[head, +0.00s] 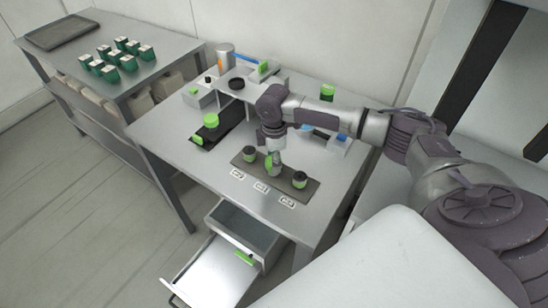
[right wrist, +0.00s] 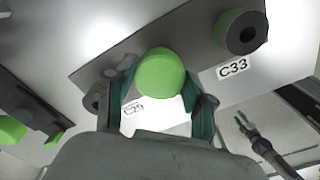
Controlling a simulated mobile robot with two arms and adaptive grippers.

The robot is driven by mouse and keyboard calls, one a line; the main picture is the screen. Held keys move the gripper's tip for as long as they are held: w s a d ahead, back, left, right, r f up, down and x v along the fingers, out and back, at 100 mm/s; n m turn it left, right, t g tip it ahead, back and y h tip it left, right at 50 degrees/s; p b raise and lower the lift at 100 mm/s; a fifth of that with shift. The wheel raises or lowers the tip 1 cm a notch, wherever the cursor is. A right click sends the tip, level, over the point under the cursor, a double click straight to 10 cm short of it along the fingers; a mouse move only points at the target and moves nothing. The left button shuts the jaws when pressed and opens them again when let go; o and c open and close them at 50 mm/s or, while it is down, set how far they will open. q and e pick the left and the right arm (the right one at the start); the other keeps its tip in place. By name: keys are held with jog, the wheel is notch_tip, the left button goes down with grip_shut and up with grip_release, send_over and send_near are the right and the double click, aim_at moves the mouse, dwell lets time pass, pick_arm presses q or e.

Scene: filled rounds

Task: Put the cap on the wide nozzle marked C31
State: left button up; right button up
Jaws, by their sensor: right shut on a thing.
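My right gripper (head: 274,168) is shut on a rounded green cap (right wrist: 161,73), which sits between its two fingers in the right wrist view. The gripper is over the middle of a dark strip (head: 240,162) carrying nozzles. The left nozzle (head: 249,154) and right nozzle (head: 299,180) are green with dark tops. The middle nozzle is hidden by the gripper and cap; I cannot tell whether the cap touches it.
An open drawer (head: 215,272) juts from the table front. A dark tray (head: 222,134) with green pieces lies left of the strip. A raised stand (head: 238,88) is behind. A side table (head: 125,85) at the left holds several green containers (head: 113,56).

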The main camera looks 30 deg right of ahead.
jog(key=o, duration=1)
jog(key=o, duration=0.3)
jog(key=shift+o, duration=0.2)
notch_tip(320, 180, up, 7)
jog(key=p, duration=0.8)
